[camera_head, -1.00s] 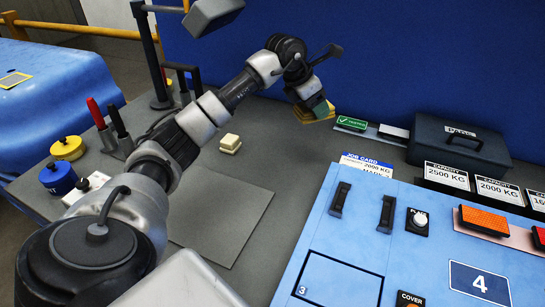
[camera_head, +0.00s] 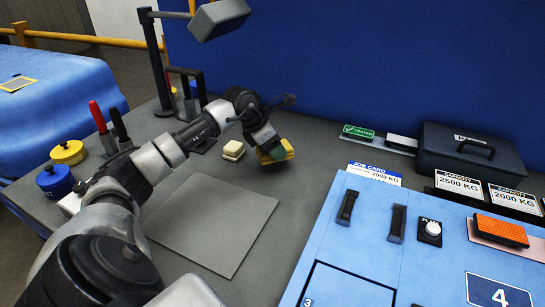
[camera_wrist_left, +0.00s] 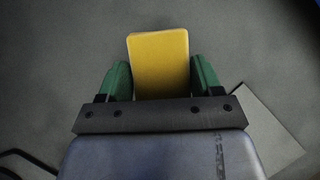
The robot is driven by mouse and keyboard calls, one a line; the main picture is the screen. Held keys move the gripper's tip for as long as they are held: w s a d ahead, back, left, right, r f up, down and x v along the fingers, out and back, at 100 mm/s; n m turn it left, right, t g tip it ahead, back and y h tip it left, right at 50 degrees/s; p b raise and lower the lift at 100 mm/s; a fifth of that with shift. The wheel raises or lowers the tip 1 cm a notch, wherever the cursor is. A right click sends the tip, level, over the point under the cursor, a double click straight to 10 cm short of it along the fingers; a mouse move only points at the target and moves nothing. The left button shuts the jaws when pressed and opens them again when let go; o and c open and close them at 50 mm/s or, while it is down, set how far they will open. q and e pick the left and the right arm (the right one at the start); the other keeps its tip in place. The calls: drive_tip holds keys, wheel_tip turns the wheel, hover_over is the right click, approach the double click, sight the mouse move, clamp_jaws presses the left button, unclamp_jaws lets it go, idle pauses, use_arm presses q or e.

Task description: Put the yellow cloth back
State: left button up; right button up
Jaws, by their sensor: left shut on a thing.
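My left gripper (camera_head: 270,152) is shut on the yellow cloth (camera_head: 283,151), a small folded yellow block, above the grey bench beside a cream block. In the left wrist view the yellow cloth (camera_wrist_left: 160,62) stands out between the two green fingers of my left gripper (camera_wrist_left: 162,80). I cannot tell whether the cloth touches the bench. A flat grey mat (camera_head: 212,222) lies on the bench nearer to me, and its corner shows in the left wrist view (camera_wrist_left: 262,130). My right gripper is not in view.
The cream block (camera_head: 233,150) sits just left of the gripper. A blue panel (camera_head: 350,245) with handles and a knob stands at the right. A dark cash box (camera_head: 470,155) and capacity plates (camera_head: 460,184) are behind it. Yellow and blue weights (camera_head: 68,152) stand at the left.

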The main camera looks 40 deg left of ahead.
sight(272, 158)
use_arm(q)
drive_tip(key=shift+s+a+f, duration=0.15)
drive_tip(key=shift+a+f, duration=0.05)
drive_tip(key=shift+f, duration=0.15)
wheel_tip(272, 158, down, 3)
drive_tip(key=shift+f+p, duration=0.15)
drive_tip(key=shift+p, duration=0.2)
drive_tip(key=shift+f, duration=0.25)
drive_tip(key=o, duration=1.1)
drive_tip(key=shift+c, duration=0.2)
